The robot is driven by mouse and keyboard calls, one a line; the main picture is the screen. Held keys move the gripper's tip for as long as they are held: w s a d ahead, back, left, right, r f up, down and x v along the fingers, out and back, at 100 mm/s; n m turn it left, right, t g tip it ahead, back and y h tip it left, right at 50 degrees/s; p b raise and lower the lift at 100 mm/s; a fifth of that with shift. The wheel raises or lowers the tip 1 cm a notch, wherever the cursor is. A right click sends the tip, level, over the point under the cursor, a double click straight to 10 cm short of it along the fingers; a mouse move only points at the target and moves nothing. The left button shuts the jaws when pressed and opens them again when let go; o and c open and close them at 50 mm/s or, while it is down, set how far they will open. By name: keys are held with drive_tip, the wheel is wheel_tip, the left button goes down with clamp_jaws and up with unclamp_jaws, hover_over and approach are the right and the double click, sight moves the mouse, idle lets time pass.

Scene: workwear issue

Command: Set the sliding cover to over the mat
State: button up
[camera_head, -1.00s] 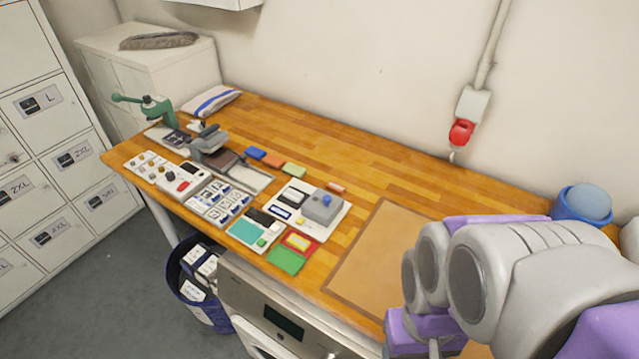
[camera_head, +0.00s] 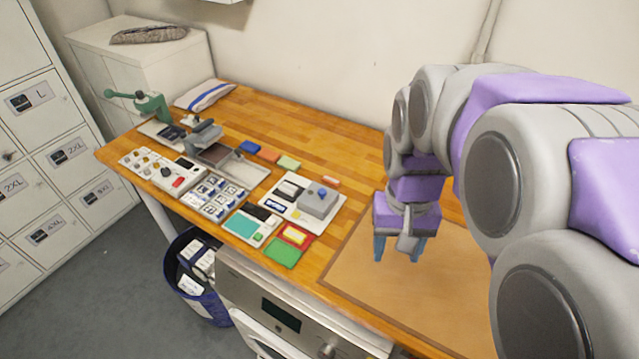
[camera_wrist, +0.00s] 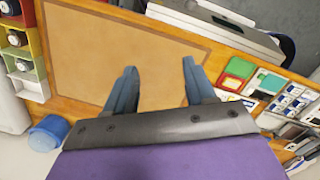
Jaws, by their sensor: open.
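A grey block-like cover (camera_head: 319,202) with a blue knob sits at the right side of a white base plate (camera_head: 298,219). A dark pad (camera_head: 290,189) and a small white pad with a blue border (camera_head: 275,205) lie uncovered to its left. A large tan mat (camera_head: 365,275) with a brown border lies on the table to the right, and it fills much of the wrist view (camera_wrist: 100,50). My gripper (camera_head: 397,258) is open and empty above the tan mat, right of the cover. Its two blue-grey fingers show apart in the wrist view (camera_wrist: 160,65).
Red and green cards (camera_head: 284,252), a teal-screened device (camera_head: 243,226) and a labelled tray (camera_head: 215,197) crowd the table left of the base plate. A green press (camera_head: 152,106) stands at the far left.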

drive_tip(key=w+a+r, duration=0.1)
drive_tip(key=w+r, duration=0.1)
drive_tip(key=w, duration=0.8)
drive_tip(key=m+t+p, duration=0.1)
drive_tip(key=p, duration=0.2)
hover_over(322, 191)
wheel_tip(322, 191, down, 8)
drive_tip(key=r, duration=0.1)
wheel_tip(322, 191, down, 18)
drive_tip(key=shift+r+b, duration=0.15)
drive_tip(key=shift+b, duration=0.8)
clamp_jaws()
